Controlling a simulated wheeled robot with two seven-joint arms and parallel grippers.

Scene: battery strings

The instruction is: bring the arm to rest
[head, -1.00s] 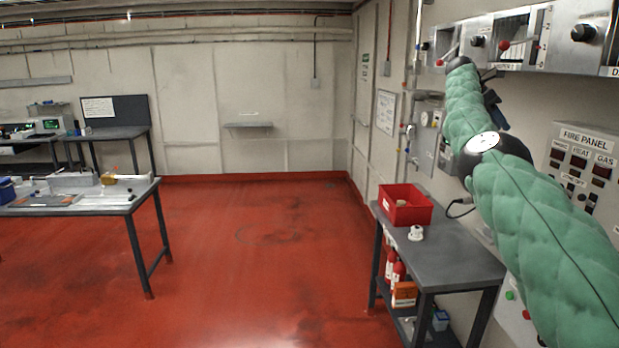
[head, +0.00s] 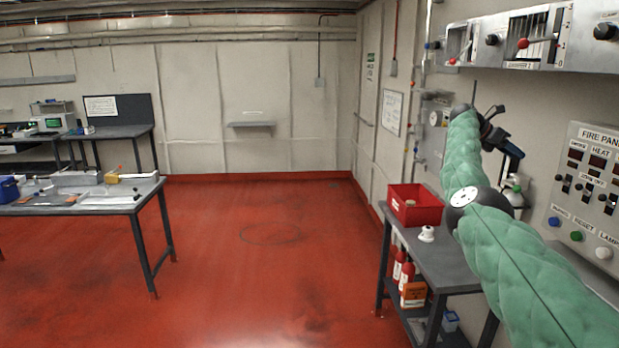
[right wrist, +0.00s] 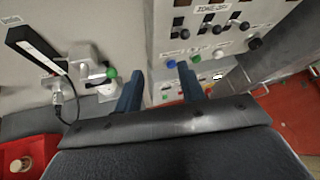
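My right arm, in a green padded sleeve, reaches in from the right of the head view. Its right gripper (head: 512,148) is dark with blue fingers, beside the wall and above the grey side table (head: 452,262). In the right wrist view the two blue fingers (right wrist: 160,88) stand apart with nothing between them, in front of the wall and the panel. The fire panel (head: 590,190) is to the right of the gripper in the head view. My left gripper does not show.
A red bin (head: 414,204) and a small white object (head: 427,234) stand on the side table. Switch boxes with red-knobbed levers (head: 523,43) hang on the wall above. A workbench (head: 110,207) stands at left. The red floor (head: 270,270) between is clear.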

